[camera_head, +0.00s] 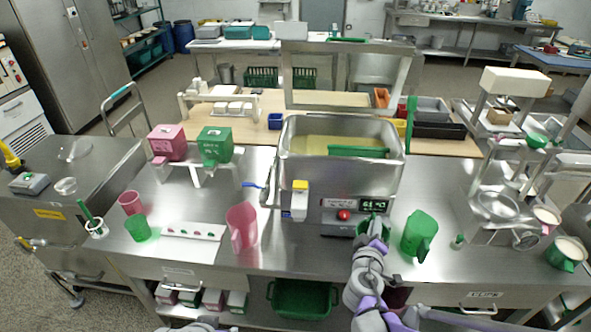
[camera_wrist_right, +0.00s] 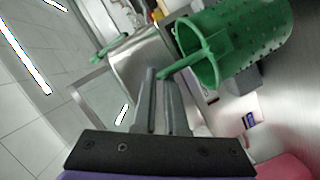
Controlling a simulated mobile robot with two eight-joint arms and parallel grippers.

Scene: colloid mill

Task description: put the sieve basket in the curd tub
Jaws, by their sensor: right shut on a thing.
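The curd tub (camera_head: 340,178) is a large steel vat at the middle of the bench, holding pale yellow liquid. A green bar lies across its right part. It also shows in the right wrist view (camera_wrist_right: 145,62). My right gripper (camera_head: 375,232) is in front of the tub, low by its control box. In the right wrist view my right gripper (camera_wrist_right: 158,80) is shut on the handle of the sieve basket (camera_wrist_right: 250,40), a green perforated cylinder. The basket is outside the tub. In the head view it is mostly hidden by my gripper. My left gripper is not in view.
A green jug (camera_head: 419,234) stands right of my right gripper. A pink jug (camera_head: 242,228) stands left of the control box (camera_head: 343,222). A white and yellow device (camera_head: 300,202) is on the tub's front. A steel frame (camera_head: 347,47) rises behind the tub.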

